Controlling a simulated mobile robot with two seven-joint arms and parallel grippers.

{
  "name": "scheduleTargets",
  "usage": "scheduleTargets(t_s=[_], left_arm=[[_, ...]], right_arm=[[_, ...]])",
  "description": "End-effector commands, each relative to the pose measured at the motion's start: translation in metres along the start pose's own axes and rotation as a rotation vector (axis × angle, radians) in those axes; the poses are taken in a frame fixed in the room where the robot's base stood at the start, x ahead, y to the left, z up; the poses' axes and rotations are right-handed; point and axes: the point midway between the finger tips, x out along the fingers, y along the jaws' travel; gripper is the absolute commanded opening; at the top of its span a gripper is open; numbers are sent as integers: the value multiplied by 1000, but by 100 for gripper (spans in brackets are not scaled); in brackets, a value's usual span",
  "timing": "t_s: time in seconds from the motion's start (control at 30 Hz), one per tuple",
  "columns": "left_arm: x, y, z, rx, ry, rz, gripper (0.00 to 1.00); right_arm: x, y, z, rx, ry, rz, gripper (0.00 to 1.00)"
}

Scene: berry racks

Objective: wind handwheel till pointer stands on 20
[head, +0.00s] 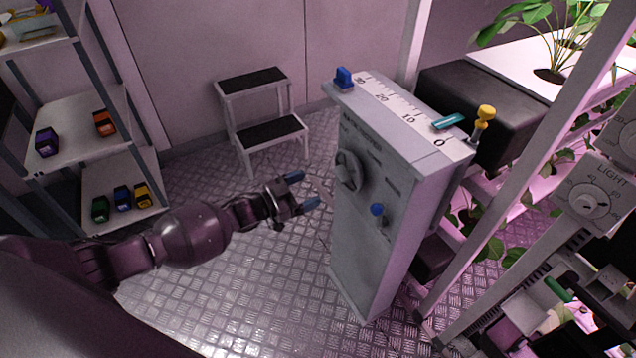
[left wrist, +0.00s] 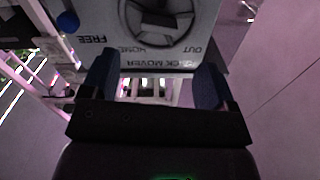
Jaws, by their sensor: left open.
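The handwheel (head: 349,171) is a round grey wheel on the front face of a tall grey cabinet (head: 372,250). In the left wrist view the handwheel (left wrist: 158,18) shows at the top, partly cut off, above upside-down lettering that includes RACK MOVER, HOME and OUT. On the cabinet's top, a white scale (head: 396,106) runs from 0 to 30. The teal pointer (head: 449,121) stands between 0 and 10. My left gripper (head: 302,190) is open and empty, left of the handwheel and apart from it. Its blue fingertips frame the left wrist view (left wrist: 154,80). My right gripper is out of view.
A blue knob (head: 377,210) sits right of and below the handwheel. A step stool (head: 262,105) stands behind. Shelves (head: 90,135) are left, planted racks right. The floor (head: 270,280) before the cabinet is clear.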

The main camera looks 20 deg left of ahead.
Motion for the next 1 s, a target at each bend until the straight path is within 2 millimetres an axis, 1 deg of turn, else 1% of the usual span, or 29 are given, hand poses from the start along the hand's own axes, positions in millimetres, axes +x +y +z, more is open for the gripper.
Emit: scheduleTargets(t_s=[0.03, 0.13, 0.47, 0.57, 0.67, 0.7, 0.8, 0.87, 0.93, 1.0], left_arm=[[-5, 0, -1, 0, 0, 0, 81], [-9, 0, 0, 1, 0, 0, 81], [-11, 0, 0, 0, -1, 0, 81], [-14, 4, 11, -8, -10, 1, 81], [-19, 12, 34, -32, -28, -4, 81], [-22, 15, 44, -44, -31, -12, 81], [-23, 20, 57, -50, -14, -28, 81], [-23, 23, 60, -21, -2, -28, 81], [-22, 26, 62, 69, 12, -25, 81], [-22, 26, 59, 213, 23, -23, 81]], right_arm=[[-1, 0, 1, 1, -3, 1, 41], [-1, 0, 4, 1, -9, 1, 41], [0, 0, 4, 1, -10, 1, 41], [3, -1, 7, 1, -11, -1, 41], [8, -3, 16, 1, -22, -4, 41], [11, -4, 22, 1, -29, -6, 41], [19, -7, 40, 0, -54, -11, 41], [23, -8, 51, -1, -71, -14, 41], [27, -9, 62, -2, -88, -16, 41], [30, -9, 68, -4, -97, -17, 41]])
